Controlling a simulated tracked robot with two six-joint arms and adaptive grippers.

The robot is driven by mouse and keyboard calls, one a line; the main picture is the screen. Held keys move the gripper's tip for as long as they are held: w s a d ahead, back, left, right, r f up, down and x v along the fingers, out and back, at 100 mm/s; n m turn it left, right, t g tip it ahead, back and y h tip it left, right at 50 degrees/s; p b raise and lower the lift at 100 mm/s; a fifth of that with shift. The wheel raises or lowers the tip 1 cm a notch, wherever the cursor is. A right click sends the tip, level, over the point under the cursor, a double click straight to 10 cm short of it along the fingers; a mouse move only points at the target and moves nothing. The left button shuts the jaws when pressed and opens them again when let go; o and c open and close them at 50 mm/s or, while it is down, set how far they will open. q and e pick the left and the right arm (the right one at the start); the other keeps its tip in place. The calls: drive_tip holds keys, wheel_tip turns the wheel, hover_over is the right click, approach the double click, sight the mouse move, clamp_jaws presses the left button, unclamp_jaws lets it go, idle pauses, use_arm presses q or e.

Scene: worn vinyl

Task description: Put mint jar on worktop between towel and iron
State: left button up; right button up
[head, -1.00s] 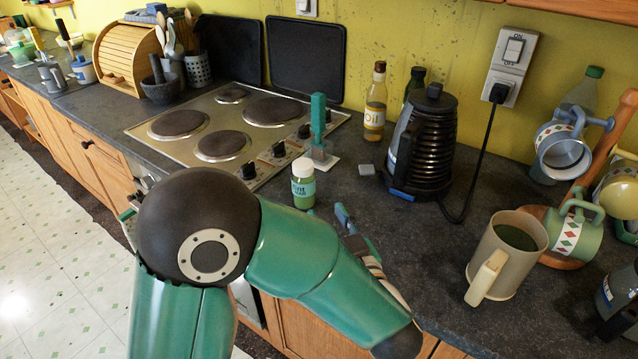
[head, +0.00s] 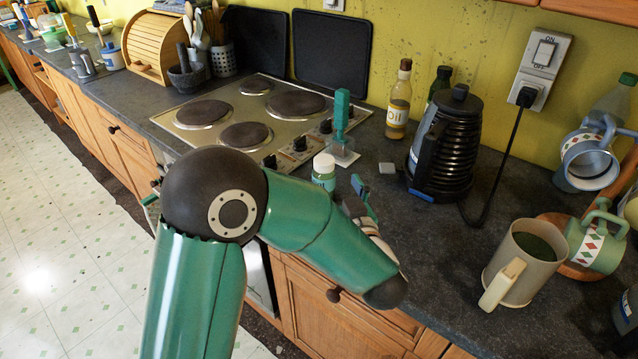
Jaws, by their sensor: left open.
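The mint jar (head: 324,168), a small clear jar with green contents and a white lid, stands upright on the dark worktop (head: 420,235) just in front of the hob. My left arm hides its lower part. My left gripper (head: 356,197) is open just right of the jar, low over the worktop; its forearm hides part of it, and I cannot tell whether it touches the jar. My right gripper is not in view. I cannot make out a towel or an iron; the far left end of the worktop is small and crowded.
The hob (head: 180,122) lies behind the jar, with a teal-handled tool (head: 341,115) at its corner. An oil bottle (head: 398,105) and a black kettle (head: 450,150) stand behind right. A beige jug (head: 520,265) and a mug rack are at right. A roll-top bread bin (head: 150,45) stands back left.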

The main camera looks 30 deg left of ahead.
sight(329, 167)
use_arm(q)
drive_tip(key=x, duration=0.4)
drive_tip(key=shift+w+d+p+x, duration=0.15)
drive_tip(key=shift+p+x, duration=0.45)
drive_tip(key=shift+x, duration=0.7)
drive_tip(key=shift+w+d+p+x, duration=0.15)
drive_tip(key=shift+p+x, duration=0.4)
drive_tip(key=shift+x, duration=0.75)
drive_tip(key=shift+r, duration=0.1)
clamp_jaws()
